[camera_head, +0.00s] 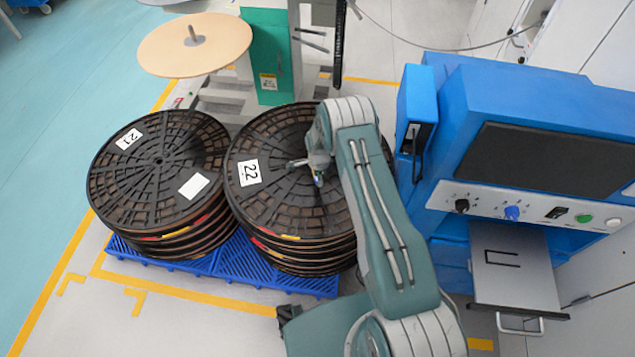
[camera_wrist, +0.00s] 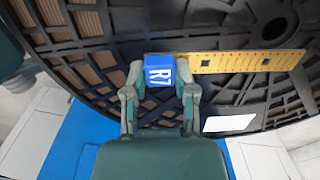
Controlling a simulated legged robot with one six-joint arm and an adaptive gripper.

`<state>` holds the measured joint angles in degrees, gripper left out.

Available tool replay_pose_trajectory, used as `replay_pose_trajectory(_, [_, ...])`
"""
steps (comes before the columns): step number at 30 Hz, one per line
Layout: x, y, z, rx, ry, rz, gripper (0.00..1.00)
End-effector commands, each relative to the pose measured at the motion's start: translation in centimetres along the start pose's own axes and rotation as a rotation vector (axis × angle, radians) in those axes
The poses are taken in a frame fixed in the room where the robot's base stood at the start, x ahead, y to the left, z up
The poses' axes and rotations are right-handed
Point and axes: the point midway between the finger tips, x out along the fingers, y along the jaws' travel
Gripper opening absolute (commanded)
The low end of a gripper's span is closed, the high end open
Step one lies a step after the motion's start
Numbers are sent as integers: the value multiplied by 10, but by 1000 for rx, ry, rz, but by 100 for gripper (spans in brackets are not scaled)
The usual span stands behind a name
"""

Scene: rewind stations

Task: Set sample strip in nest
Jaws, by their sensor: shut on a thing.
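The sample strip (camera_wrist: 235,62) is a golden band with square holes, and a blue block marked R7 (camera_wrist: 159,76) is at its left end in the wrist view. My gripper (camera_wrist: 160,92) is shut on the blue block, with one finger on each side. The strip extends to the right, in front of a black reel. In the head view my gripper (camera_head: 314,168) is over the reel labelled 22 (camera_head: 280,200), and the strip is hard to make out there. A black outlined mark (camera_head: 502,258), possibly the nest, lies on the grey drawer (camera_head: 520,285) of the blue machine.
The blue machine (camera_head: 560,110) with knobs and buttons stands at the right. Stacked reels labelled 21 (camera_head: 150,165) and 22 sit on a blue pallet (camera_head: 222,272). A tan disc (camera_head: 170,50) stands behind them. Floor is clear at the left.

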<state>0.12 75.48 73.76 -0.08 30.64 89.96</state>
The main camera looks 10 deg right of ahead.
Motion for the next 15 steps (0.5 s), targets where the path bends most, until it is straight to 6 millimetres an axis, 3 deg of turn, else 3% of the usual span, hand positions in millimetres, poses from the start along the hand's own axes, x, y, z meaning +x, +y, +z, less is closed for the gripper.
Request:
replay_pose_trajectory(7, [15,-12,1,0,0,0,0])
replay_pose_trajectory(15, [46,-15,1,-1,-1,0,0])
